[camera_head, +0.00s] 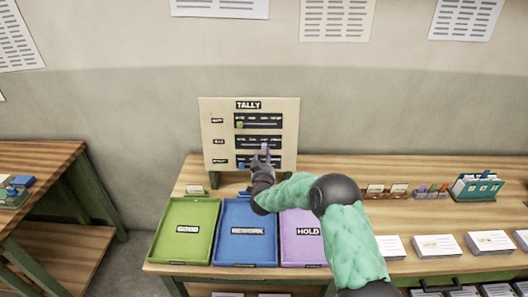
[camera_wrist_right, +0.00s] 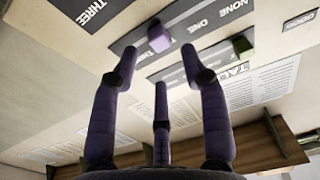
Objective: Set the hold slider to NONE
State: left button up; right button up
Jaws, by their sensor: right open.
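In the right wrist view the purple knob (camera_wrist_right: 160,40) sits between the ONE and THREE labels, with NONE farther right. My right gripper (camera_head: 263,164) is in front of the board, just below the purple knob. Its spread fingers (camera_wrist_right: 158,62) are open and empty, pointing at the board; contact with the knob is not evident. My left gripper is out of view.
A green knob (camera_head: 239,125) is at the left of the top slot; a blue knob (camera_head: 241,166) is at the left of the bottom slot. Green (camera_head: 160,240), blue (camera_head: 217,245) and purple (camera_head: 286,250) trays lie in front. Cards and a teal holder (camera_head: 477,189) stand right.

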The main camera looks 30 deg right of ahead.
aim_at(264, 148)
jog(key=shift+b+x, duration=0.3)
jog(key=shift+x, duration=2.35)
jog(key=shift+c, duration=0.3)
